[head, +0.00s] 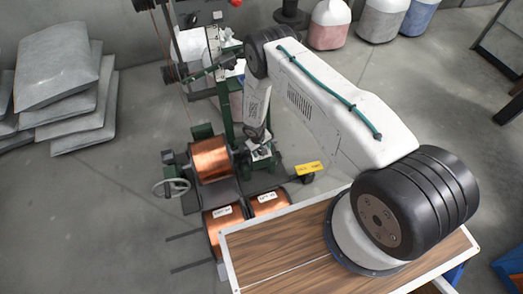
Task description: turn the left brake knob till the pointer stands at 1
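A green-framed winding machine (231,118) stands ahead, with a large copper spool (210,160) mounted on it. I cannot make out the left brake knob, its pointer or the number 1; they are too small or hidden behind my arm. My gripper (262,152) points down at the machine's green and pale metal parts, right of the mounted spool. Its fingers are too small to show whether they are open or shut, or whether they touch anything.
A spoked handwheel (171,188) is left of the mounted spool. Two labelled copper spools (222,219) (268,203) sit below it, by a wood-topped surface (262,254). A yellow tag (308,168) is at right. Grey sacks (58,65) are stacked left; jugs (329,25) stand behind.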

